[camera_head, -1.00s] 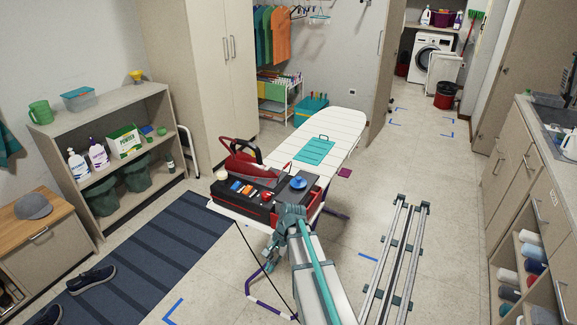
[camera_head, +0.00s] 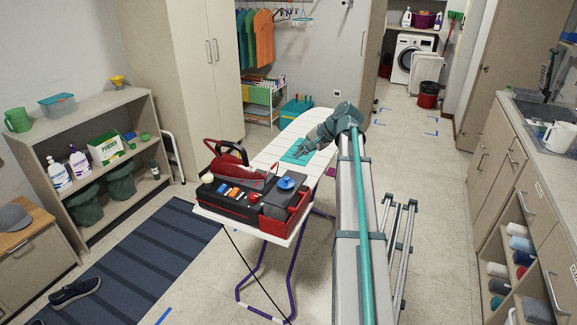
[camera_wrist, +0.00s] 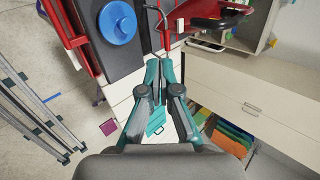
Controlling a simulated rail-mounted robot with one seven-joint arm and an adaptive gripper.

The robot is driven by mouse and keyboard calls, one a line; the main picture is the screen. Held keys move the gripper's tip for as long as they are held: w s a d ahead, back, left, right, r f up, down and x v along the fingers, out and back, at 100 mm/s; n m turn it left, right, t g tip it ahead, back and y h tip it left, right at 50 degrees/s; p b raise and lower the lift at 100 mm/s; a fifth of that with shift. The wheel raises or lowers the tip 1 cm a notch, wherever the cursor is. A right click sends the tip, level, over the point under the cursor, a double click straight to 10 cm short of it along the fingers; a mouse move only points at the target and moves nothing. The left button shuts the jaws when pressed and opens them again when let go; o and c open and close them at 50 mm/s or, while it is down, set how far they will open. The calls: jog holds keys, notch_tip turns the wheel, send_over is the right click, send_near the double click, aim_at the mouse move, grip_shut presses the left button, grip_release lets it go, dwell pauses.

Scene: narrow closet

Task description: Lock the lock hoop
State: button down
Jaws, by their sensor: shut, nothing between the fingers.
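A black and red box (camera_head: 235,205) with knobs and small coloured parts sits on the near end of the white ironing board (camera_head: 262,157). The blue round knob (camera_head: 286,183) on the box also shows at the top of the wrist view (camera_wrist: 118,22). My gripper (camera_wrist: 163,62) is shut and empty, pointing toward the box's edge beside the red part (camera_wrist: 215,20). In the head view my arm reaches over the board, beyond the box.
A teal panel (camera_wrist: 156,122) lies on the board, and a purple piece (camera_wrist: 108,127) shows beside it. A metal rack (camera_head: 400,235) stands right of the board. Shelves (camera_head: 95,115) stand left, and a counter (camera_head: 545,150) stands right.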

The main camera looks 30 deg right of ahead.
jog(key=shift+w+d+r+t, duration=0.2)
jog(key=shift+d+r+t, duration=0.1)
jog(key=shift+d+r, duration=0.7)
jog(key=shift+w+f, duration=0.1)
jog(key=shift+f, duration=0.1)
jog(key=p+x, duration=0.4)
jog(key=x, duration=0.9)
jog(key=shift+a+f, duration=0.15)
jog(key=shift+f, duration=0.2)
jog(key=shift+w+r, duration=0.1)
jog(key=shift+w, duration=0.1)
